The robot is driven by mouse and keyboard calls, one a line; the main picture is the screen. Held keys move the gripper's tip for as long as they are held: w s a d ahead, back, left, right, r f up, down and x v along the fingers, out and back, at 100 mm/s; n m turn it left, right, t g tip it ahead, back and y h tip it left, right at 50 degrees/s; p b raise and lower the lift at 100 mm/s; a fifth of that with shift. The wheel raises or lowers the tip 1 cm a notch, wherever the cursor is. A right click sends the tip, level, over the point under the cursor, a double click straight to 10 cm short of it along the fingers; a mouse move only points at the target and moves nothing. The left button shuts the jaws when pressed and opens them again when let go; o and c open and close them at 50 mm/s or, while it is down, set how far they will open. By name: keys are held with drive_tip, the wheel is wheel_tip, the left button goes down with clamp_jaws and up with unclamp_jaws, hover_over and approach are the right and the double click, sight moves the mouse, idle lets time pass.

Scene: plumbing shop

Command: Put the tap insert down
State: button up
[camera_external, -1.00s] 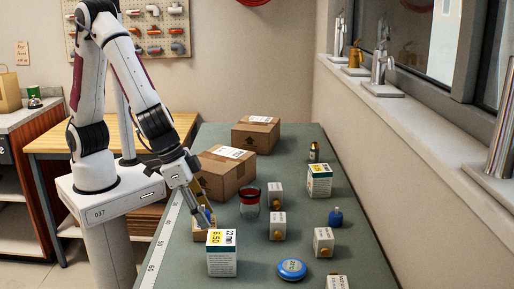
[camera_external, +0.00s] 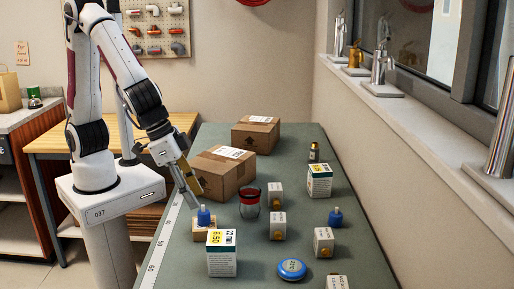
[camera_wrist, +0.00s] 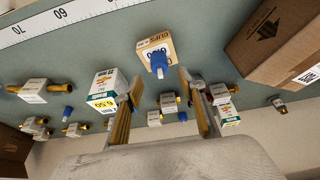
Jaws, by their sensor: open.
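The tap insert, a blue piece (camera_external: 204,216), stands upright on a small cardboard box (camera_external: 203,233) near the ruler edge of the bench. In the wrist view the blue insert (camera_wrist: 158,66) shows with a pale tip, against the small box (camera_wrist: 154,44). My gripper (camera_external: 197,192) is open and empty, above the insert and apart from it. In the wrist view its two fingers (camera_wrist: 160,88) are spread, with the insert seen beyond and between their tips.
A green-and-white box (camera_external: 222,254) stands close in front of the small box. Another blue piece (camera_external: 335,217), a blue disc (camera_external: 291,269) and white boxes with brass parts stand farther right.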

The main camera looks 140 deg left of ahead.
drive_tip(key=v, duration=0.5)
drive_tip(key=shift+s+r, duration=0.1)
drive_tip(key=shift+r, duration=0.3)
drive_tip(key=shift+d, duration=0.1)
idle(0.4)
drive_tip(key=s+d+r+m+h, duration=0.1)
drive_tip(key=s+d+r+m, duration=0.1)
drive_tip(key=s, duration=0.4)
drive_tip(key=s+d+r+m+t+h, duration=0.1)
drive_tip(key=s+d+r+m, duration=0.1)
drive_tip(key=s, duration=0.5)
drive_tip(key=s+d+r+m+t+h, duration=0.1)
drive_tip(key=s+d+r+m, duration=0.2)
drive_tip(key=s+d+m, duration=0.1)
drive_tip(key=s+m, duration=0.1)
drive_tip(key=s, duration=0.1)
drive_tip(key=shift+s+d, duration=0.35)
drive_tip(key=shift+s, duration=0.05)
idle(4.3)
